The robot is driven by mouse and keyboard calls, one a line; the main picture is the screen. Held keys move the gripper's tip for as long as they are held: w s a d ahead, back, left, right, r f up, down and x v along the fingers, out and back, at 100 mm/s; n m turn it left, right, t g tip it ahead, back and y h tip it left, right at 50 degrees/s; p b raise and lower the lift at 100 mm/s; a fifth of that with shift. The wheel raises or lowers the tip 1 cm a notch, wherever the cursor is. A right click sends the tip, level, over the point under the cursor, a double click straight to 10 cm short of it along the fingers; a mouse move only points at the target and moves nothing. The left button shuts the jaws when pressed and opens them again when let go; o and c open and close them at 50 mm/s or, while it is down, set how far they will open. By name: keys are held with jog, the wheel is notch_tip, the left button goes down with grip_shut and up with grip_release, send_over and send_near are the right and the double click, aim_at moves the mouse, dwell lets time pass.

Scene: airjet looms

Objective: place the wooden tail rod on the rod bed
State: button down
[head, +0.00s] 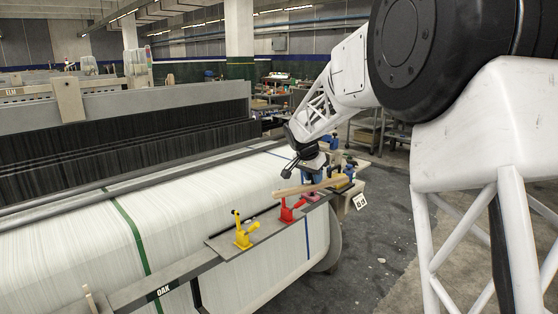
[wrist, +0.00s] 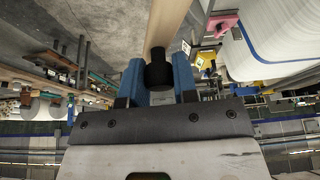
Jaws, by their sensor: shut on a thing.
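The wooden tail rod (head: 306,188) is a pale, straight bar, held nearly level just above the red clamp in the head view. My gripper (head: 322,180) is shut on it. In the wrist view, the rod (wrist: 167,24) runs up from a black round piece (wrist: 158,72) between my gripper's blue fingers (wrist: 158,82). What looks like the rod bed is a dark, narrow ledge (head: 225,243) along the loom's front, with a yellow clamp (head: 242,234) and a red clamp (head: 287,210). I cannot tell whether the rod touches the red clamp. Fingertips are partly hidden in the head view.
The loom's white warp sheet (head: 170,215) lies behind and beside the ledge. A rail marked OAK (head: 163,291) continues at the lower left. More blue and yellow fittings (head: 345,172) crowd the ledge's right end.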

jog(key=s+d+f+n, duration=0.2)
jog(key=d+f, duration=0.2)
jog(key=f, duration=1.2)
jog(key=s+d+f+n+y, duration=0.1)
jog(key=d+f, duration=0.4)
jog(key=f, duration=1.2)
jog(key=s+d+f+n+t+y, duration=0.1)
jog(key=s+d+f+n, duration=0.2)
jog(key=f, duration=1.4)
jog(key=shift+s+d, duration=0.65)
jog(key=shift+s, duration=0.15)
jog(key=shift+f, duration=0.25)
jog(key=shift+s+f+n, duration=0.1)
jog(key=shift+f+n, duration=0.3)
jog(key=shift+f, duration=0.2)
jog(key=shift+d+f, duration=0.1)
jog(key=shift+f, duration=0.2)
